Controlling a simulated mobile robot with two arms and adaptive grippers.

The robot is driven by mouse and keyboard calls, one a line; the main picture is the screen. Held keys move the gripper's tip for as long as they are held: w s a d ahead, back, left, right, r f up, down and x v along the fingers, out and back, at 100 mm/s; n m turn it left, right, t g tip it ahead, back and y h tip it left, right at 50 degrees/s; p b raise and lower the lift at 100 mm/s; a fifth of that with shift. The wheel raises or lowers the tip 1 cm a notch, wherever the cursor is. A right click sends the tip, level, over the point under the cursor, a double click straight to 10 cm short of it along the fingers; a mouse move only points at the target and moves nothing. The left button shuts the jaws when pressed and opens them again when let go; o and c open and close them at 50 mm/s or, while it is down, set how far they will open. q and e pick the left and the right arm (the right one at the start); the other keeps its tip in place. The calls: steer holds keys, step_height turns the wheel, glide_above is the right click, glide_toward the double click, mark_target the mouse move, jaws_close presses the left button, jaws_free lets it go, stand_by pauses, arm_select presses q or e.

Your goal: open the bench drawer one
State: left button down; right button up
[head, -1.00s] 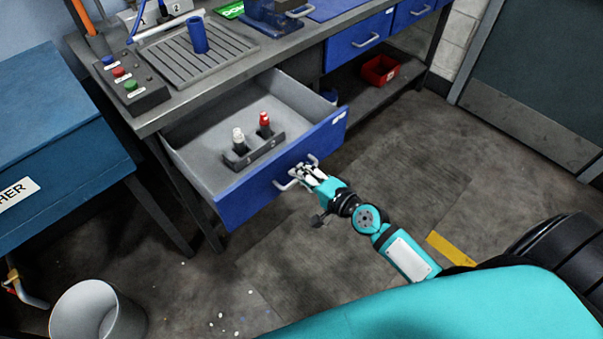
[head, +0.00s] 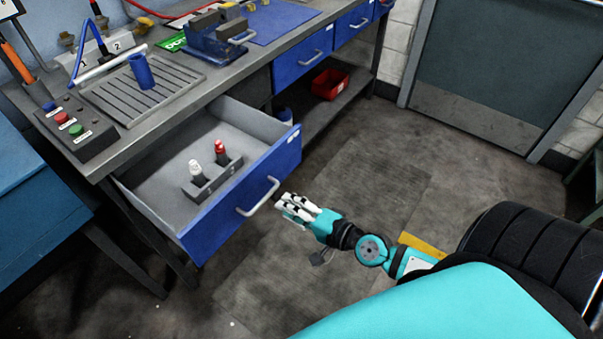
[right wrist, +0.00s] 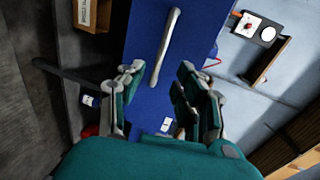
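The bench drawer (head: 245,199) with a blue front stands pulled well out from the bench in the head view. Inside it a grey holder (head: 212,178) carries a white-capped bottle (head: 196,170) and a red-capped bottle (head: 221,153). Its silver handle (head: 259,197) is free. My right gripper (head: 287,204) is just to the right of the handle, apart from it. In the right wrist view its fingers (right wrist: 155,90) are spread and empty, with the handle (right wrist: 167,45) beyond them. My left gripper does not show.
The bench top (head: 190,95) holds a button box (head: 74,129), a slotted tray (head: 142,92) with a blue cup, and a vise (head: 215,36). A red bin (head: 330,84) sits on the lower shelf. The floor (head: 370,170) right of the drawer is clear.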

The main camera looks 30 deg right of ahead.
steer(key=shift+v, duration=1.8)
steer(key=s+d+f+n+g+h, duration=0.1)
steer(key=s+d+f+n+g, duration=0.15)
steer(key=f, duration=0.75)
steer(key=s+d+f+n+g+h, duration=0.2)
steer(key=s+f+n, duration=0.15)
steer(key=f, duration=0.65)
steer(key=s+d+f+n+g+h, duration=0.1)
steer(key=s+d+f+n+g, duration=0.15)
steer(key=f, duration=0.75)
steer(key=s+a+f+n+g, duration=0.3)
steer(key=s+f, duration=0.5)
steer(key=s, duration=0.3)
steer(key=s+a+f+n+g+h, duration=0.1)
steer(key=s+a+f+n+g, duration=0.2)
steer(key=s+a+f+n, duration=0.2)
steer(key=s+f, duration=0.3)
steer(key=s, duration=0.4)
steer(key=shift+a+g, duration=0.15)
steer(key=shift+g, duration=0.15)
